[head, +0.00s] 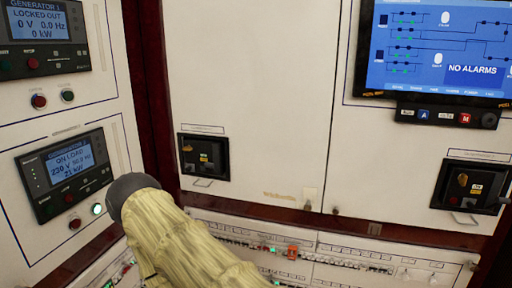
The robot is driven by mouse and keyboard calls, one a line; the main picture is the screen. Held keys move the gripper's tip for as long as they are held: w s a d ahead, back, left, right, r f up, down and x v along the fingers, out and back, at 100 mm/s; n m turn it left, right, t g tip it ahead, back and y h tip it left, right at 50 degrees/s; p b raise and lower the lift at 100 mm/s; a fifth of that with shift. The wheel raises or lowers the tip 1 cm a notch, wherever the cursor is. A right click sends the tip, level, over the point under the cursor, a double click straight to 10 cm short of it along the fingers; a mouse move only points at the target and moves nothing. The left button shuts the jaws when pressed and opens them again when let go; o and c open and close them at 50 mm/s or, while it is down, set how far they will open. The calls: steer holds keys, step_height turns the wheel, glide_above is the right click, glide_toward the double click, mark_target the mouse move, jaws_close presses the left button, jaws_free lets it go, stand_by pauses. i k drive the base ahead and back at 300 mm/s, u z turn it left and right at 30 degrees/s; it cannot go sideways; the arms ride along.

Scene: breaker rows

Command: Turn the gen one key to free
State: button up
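The Generator 1 panel (46,38) is at the upper left, and its screen reads LOCKED OUT, 0 V, 0.0 Hz, 0 kW. I cannot pick out the gen one key for certain. One black switch unit (181,163) with a yellow-orange part is at centre left on the white cabinet. A similar black switch unit (490,207) is at the right, with a small silvery part low on it that is too small to identify. My arm, in a yellowish sleeve with a dark rounded end, rises from the bottom left of centre. My gripper does not show.
A second generator panel (68,176) at left reads ON LOAD. A blue display (430,50) at upper right reads NO ALARMS. A breaker row (345,258) runs along the bottom, with an orange item (292,252) on it. Dark red frame edges separate the cabinets.

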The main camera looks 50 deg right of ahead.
mark_target(189, 148)
steer(key=z, duration=1.7)
steer(key=k, duration=1.45)
steer(key=u, duration=1.1)
steer(key=i, duration=1.65)
steer(key=u, duration=0.05)
